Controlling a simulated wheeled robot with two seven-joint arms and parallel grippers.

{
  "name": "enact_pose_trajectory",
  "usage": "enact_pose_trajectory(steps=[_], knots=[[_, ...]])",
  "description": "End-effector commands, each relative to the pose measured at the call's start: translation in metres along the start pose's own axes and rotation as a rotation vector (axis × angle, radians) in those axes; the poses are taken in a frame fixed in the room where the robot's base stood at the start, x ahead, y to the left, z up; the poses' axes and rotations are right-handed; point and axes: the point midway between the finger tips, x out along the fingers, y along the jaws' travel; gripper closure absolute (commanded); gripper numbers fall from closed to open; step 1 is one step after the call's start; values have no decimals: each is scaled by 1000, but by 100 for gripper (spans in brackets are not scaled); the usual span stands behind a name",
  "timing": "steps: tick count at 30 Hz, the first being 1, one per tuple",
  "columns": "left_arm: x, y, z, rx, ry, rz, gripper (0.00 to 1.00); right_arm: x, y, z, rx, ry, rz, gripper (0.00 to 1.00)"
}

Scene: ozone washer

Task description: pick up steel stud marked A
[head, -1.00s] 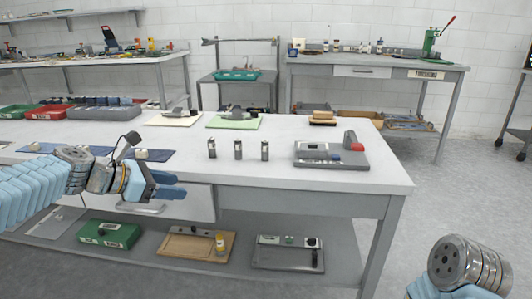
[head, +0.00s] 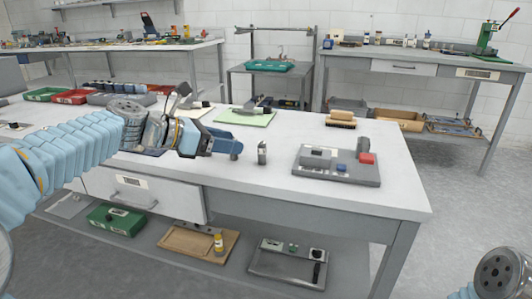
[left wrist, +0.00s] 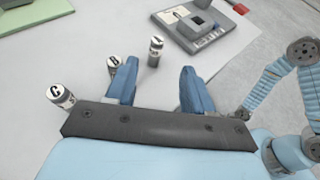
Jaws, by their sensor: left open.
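Several small steel studs with dark bodies and white marked tops stand upright on the white table. In the left wrist view one stud (left wrist: 155,50) stands ahead between my fingers; its small mark looks like an A, but is hard to read. A stud marked C (left wrist: 60,95) is at the left, and another stud (left wrist: 114,66) is partly hidden by my left finger. In the head view the rightmost stud (head: 262,153) stands clear. My left gripper (head: 226,140) is open and empty beside the studs, its blue fingers over the neighbouring stud. My right gripper is out of view.
A grey fixture tray (head: 337,166) with a red block sits to the right of the studs. A green mat (head: 244,117) and a brush (head: 341,117) lie behind. The front table top (head: 260,187) is clear.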

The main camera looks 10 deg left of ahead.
Motion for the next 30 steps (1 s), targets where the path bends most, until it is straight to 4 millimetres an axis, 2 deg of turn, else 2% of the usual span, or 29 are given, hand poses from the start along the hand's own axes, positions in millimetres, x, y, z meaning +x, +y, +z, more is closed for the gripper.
enact_pose_trajectory(steps=[3, 10, 18, 26, 30], knots=[[21, 0, 0, 0, 0, -2, 48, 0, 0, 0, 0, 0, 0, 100], [42, 2, 1, -1, 0, -1, 48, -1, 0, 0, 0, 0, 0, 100], [81, 5, 4, 0, 0, -1, 48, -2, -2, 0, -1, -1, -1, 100], [85, 5, 3, 0, -1, 1, 48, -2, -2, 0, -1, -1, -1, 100], [85, 5, 3, 0, 0, 1, 68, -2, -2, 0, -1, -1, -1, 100]])
